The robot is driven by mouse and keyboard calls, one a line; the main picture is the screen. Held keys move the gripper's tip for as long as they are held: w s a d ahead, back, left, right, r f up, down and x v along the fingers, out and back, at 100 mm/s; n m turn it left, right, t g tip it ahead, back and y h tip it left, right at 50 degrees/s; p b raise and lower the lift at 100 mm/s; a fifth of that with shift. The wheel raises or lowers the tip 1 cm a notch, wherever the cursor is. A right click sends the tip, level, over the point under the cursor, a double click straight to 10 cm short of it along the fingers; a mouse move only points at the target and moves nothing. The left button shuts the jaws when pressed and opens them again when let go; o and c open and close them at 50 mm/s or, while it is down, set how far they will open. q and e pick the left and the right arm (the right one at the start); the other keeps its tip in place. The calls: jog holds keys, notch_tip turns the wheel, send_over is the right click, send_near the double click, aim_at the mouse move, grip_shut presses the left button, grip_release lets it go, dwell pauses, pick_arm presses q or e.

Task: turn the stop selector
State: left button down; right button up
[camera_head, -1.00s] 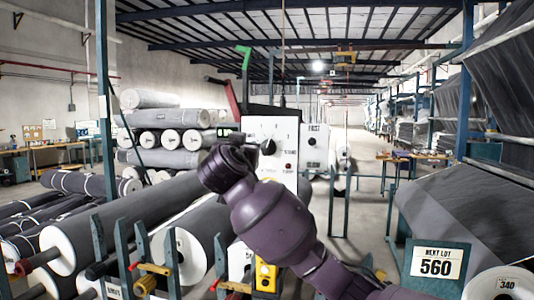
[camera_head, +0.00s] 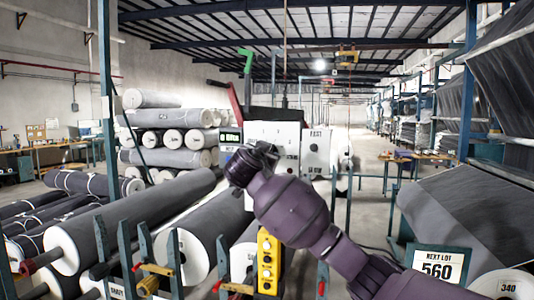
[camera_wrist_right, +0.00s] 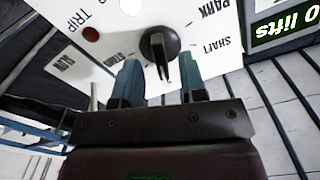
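The stop selector is a black round knob with a raised grip bar (camera_wrist_right: 160,45) on a white panel (camera_wrist_right: 215,62), seen in the right wrist view. Printed words around it include PARK and SHAFT. My right gripper (camera_wrist_right: 161,72) is open, its two teal fingers apart, one on each side of the knob's lower part as pictured. I cannot tell whether they touch it. In the head view, my right arm reaches up to the white panel (camera_head: 283,131) and its wrist hides the knob. My left gripper is not in view.
A dark red lamp (camera_wrist_right: 91,34) sits beside the word TRIP. A green display (camera_wrist_right: 285,22) reads "0 lifts". A second white box (camera_head: 316,150) with its own black knob stands right of the panel. Large grey rolls (camera_head: 135,215) and teal posts fill the lower left.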

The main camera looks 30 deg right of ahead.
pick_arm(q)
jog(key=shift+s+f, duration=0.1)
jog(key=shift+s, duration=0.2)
pick_arm(e)
jog(key=shift+x, duration=0.8)
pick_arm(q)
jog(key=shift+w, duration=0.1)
pick_arm(e)
grip_shut()
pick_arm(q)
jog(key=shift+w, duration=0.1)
